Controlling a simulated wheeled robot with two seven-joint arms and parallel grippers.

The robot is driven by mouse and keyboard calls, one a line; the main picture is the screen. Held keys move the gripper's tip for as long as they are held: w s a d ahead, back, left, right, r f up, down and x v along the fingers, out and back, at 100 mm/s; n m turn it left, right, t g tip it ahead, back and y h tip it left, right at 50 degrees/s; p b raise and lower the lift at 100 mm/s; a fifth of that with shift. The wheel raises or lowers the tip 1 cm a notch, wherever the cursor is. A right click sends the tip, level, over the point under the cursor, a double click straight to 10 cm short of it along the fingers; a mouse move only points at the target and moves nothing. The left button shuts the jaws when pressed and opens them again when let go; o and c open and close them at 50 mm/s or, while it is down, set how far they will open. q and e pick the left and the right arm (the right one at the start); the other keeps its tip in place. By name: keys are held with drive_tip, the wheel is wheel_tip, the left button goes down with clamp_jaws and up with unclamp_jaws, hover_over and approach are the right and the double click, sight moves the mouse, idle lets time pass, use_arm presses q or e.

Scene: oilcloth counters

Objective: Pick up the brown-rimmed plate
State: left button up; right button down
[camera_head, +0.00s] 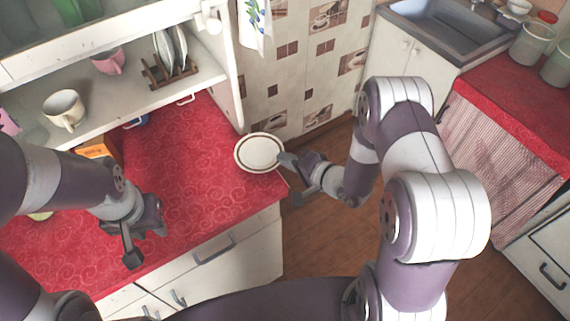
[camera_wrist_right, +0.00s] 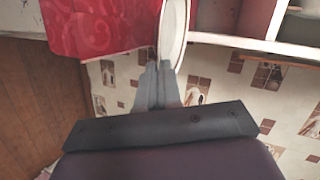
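The brown-rimmed plate (camera_head: 259,152), white with a thin brown ring, is at the right edge of the red counter in the head view, partly out past that edge. In the right wrist view the plate (camera_wrist_right: 175,30) is seen nearly edge-on. My right gripper (camera_head: 284,164) is at the plate's right rim. In the wrist view its fingers (camera_wrist_right: 157,75) are close together with the rim at their tips; the exact contact is partly hidden. My left gripper (camera_head: 146,243) is empty above the counter's front, its fingers apart.
The red counter (camera_head: 185,145) is mostly clear. An orange box (camera_head: 97,147) stands at its left. The shelf above holds a cream mug (camera_head: 64,108), a pink cup (camera_head: 108,61) and a plate rack (camera_head: 168,73). A tiled wall (camera_head: 300,70) stands behind. A sink (camera_head: 445,28) is at the right.

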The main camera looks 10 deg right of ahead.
drive_tip(key=s+d+r, duration=0.5)
drive_tip(key=s+r, duration=0.3)
drive_tip(key=s, duration=0.2)
drive_tip(key=shift+s, duration=0.3)
